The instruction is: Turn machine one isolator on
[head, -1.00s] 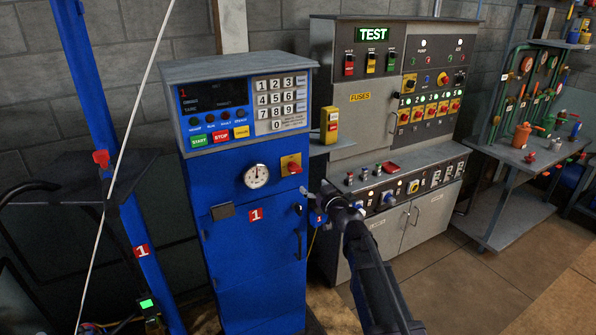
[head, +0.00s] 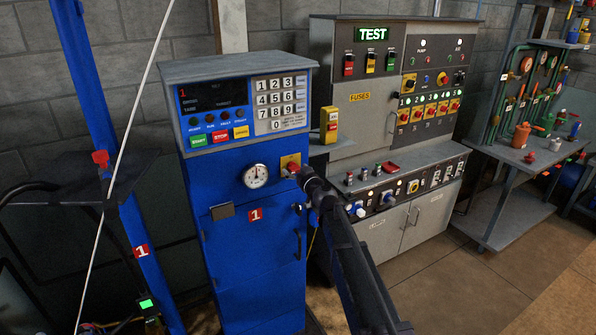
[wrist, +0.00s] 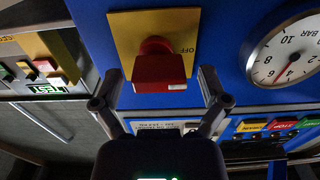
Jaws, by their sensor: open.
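The machine one isolator is a red rotary knob (wrist: 158,66) on a yellow plate (wrist: 122,28), fixed to the front of the blue machine marked 1 (head: 245,280). The plate shows the word OFF beside the knob in the wrist view. In the head view the isolator plate (head: 285,160) is partly hidden by my gripper (head: 298,173). In the wrist view my gripper (wrist: 158,90) is open, with one finger on either side of the knob's near end. I cannot tell whether either finger touches it.
A round pressure gauge (head: 255,175) sits left of the isolator, with a keypad (head: 278,103) above. A door handle (head: 298,232) is below. A grey test bench (head: 350,120) with a yellow switch box (head: 330,125) stands close on the right.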

